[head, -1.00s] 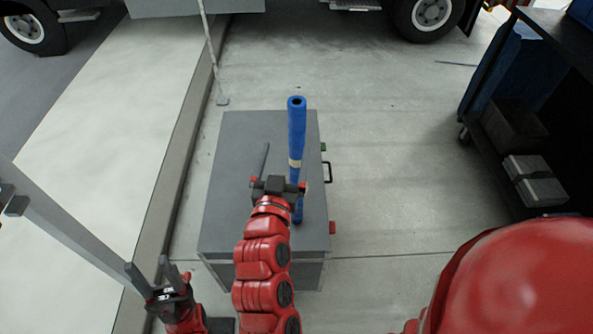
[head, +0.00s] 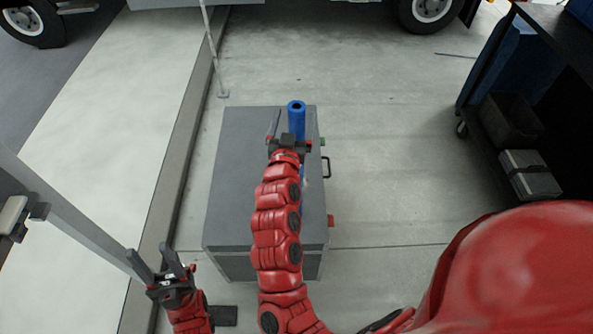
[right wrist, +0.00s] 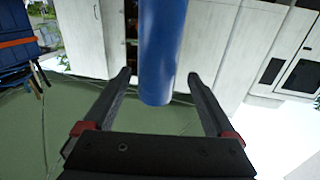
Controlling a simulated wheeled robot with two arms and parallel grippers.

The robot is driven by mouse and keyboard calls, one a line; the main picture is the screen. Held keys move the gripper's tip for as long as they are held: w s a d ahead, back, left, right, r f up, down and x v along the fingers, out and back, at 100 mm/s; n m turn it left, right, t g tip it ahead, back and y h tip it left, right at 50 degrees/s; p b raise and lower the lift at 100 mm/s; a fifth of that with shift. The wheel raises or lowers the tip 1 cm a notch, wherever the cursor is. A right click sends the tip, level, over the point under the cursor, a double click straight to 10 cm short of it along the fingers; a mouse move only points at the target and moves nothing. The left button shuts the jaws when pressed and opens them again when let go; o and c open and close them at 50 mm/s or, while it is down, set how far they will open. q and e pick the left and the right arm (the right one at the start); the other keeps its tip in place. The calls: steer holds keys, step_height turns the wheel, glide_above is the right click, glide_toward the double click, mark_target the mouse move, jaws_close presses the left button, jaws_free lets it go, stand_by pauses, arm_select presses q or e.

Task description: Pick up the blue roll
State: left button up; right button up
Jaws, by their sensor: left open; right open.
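The blue roll (head: 297,119) is a long tube on the grey case, its open round end facing up near the case's far edge. My right arm hides much of its lower length. My right gripper (head: 288,124) is open at the roll's upper part. In the right wrist view the roll (right wrist: 162,50) shows between the two spread fingers (right wrist: 159,76), with gaps on both sides; I cannot tell how deep it sits between them. My left gripper (head: 161,258) is open and empty at the lower left, away from the roll.
The grey case (head: 235,185) stands on the concrete floor with a black handle (head: 327,166) on its right side. A raised kerb (head: 165,190) runs along its left. A dark shelf cart (head: 520,110) stands at the right. Floor between case and cart is clear.

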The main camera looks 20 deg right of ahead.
steer(key=p+x, duration=0.2)
steer(key=x, duration=0.2)
steer(key=shift+d+r+p, duration=0.25)
steer(key=shift+p, duration=0.15)
steer(key=shift+w+d+f, duration=0.15)
steer(key=shift+w, duration=0.2)
jaws_close()
